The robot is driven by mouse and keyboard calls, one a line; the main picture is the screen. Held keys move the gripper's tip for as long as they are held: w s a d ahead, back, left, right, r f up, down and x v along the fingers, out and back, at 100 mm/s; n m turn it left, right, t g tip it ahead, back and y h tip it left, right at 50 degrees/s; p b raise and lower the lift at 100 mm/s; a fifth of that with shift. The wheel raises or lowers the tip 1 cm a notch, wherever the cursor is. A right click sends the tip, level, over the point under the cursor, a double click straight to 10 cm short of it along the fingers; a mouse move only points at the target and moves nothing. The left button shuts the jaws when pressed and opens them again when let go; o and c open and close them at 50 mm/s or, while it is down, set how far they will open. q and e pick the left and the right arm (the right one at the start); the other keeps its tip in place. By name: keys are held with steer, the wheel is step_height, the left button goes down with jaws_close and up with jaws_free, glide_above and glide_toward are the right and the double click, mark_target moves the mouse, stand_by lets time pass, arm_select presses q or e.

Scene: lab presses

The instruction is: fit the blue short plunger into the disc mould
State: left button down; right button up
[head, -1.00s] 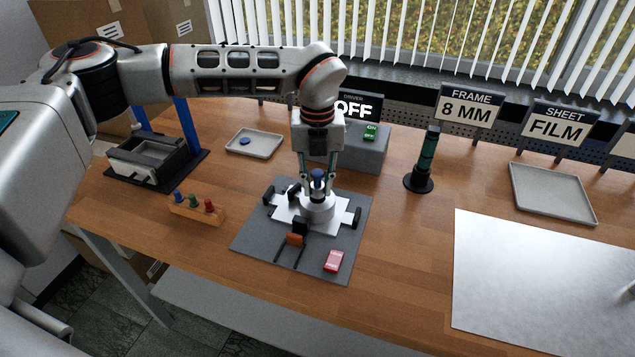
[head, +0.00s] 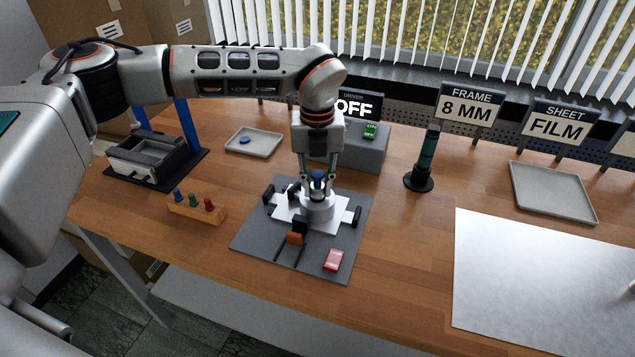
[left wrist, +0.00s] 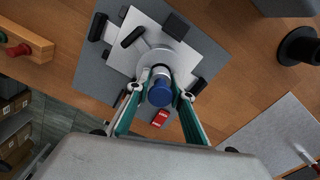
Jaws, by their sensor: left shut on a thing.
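My left gripper (head: 317,183) points straight down over the grey mat and is shut on the blue short plunger (head: 318,175). In the left wrist view the plunger's round blue head (left wrist: 160,92) sits between my left fingertips (left wrist: 160,90). The disc mould (head: 317,209) is a pale metal cylinder on a white plate (left wrist: 135,58), directly below the plunger. The plunger's lower end is hidden, so I cannot tell how deep it sits in the mould. My right gripper does not show.
A grey mat (head: 252,243) bears black clamps and a red block (head: 334,260). A wooden rack (head: 190,212) with coloured pegs stands left. A tray (head: 268,150) with a blue disc lies behind. The driver box (head: 365,155) stands close behind the arm. A dark teal post (head: 427,160) is right.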

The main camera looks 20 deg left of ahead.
mark_target(318, 174)
arm_select(q)
steer(key=shift+f+b, duration=0.35)
steer(key=shift+f, duration=0.35)
steer(key=c, duration=1.7)
jaws_free()
step_height(318, 174, up, 12)
steer(key=shift+r, duration=0.1)
